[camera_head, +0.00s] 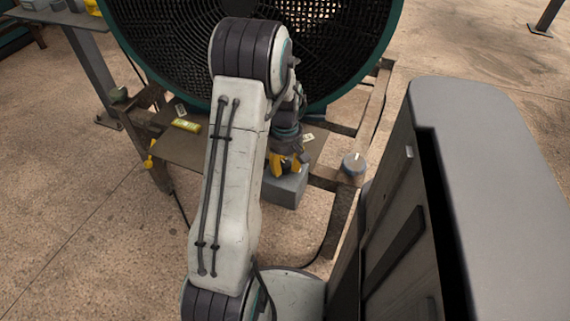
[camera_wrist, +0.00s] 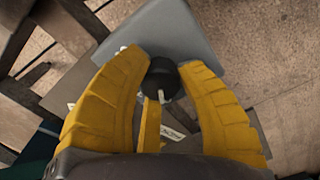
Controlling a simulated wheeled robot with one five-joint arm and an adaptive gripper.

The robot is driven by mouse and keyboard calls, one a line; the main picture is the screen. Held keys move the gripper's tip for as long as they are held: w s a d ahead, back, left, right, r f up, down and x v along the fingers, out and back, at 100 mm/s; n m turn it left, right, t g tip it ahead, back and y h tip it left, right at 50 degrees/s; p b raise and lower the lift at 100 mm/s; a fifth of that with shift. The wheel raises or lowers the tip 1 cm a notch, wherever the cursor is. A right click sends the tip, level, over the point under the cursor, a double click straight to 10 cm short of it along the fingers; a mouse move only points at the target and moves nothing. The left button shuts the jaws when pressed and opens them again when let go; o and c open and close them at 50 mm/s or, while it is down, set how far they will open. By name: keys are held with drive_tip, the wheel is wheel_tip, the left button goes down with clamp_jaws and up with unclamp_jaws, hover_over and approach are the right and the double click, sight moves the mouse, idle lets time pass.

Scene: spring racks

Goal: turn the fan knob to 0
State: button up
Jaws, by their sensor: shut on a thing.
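The fan knob (camera_wrist: 161,76) is black and round with a white pointer line. It sits on a grey box (camera_wrist: 168,30), which shows in the head view (camera_head: 286,191) below the fan (camera_head: 165,50). My gripper (camera_wrist: 166,66) has yellow fingers on both sides of the knob and is shut on it. The pointer line points toward the bottom of the wrist view, slightly right. In the head view my gripper (camera_head: 286,163) is at the top of the box and hides the knob. I cannot read any numbers around the knob.
A round blue-grey piece with a white mark (camera_head: 353,163) stands on the metal frame right of the box. A yellow object (camera_head: 186,125) lies on the brown plate to the left. A large grey cabinet-like body (camera_head: 490,190) fills the right side.

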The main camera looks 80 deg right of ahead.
sight(285, 163)
drive_tip(key=o, duration=1.2)
drive_tip(key=shift+r, duration=0.1)
wheel_tip(285, 163, up, 10)
drive_tip(key=shift+r, duration=0.85)
drive_tip(key=shift+w+r, duration=0.1)
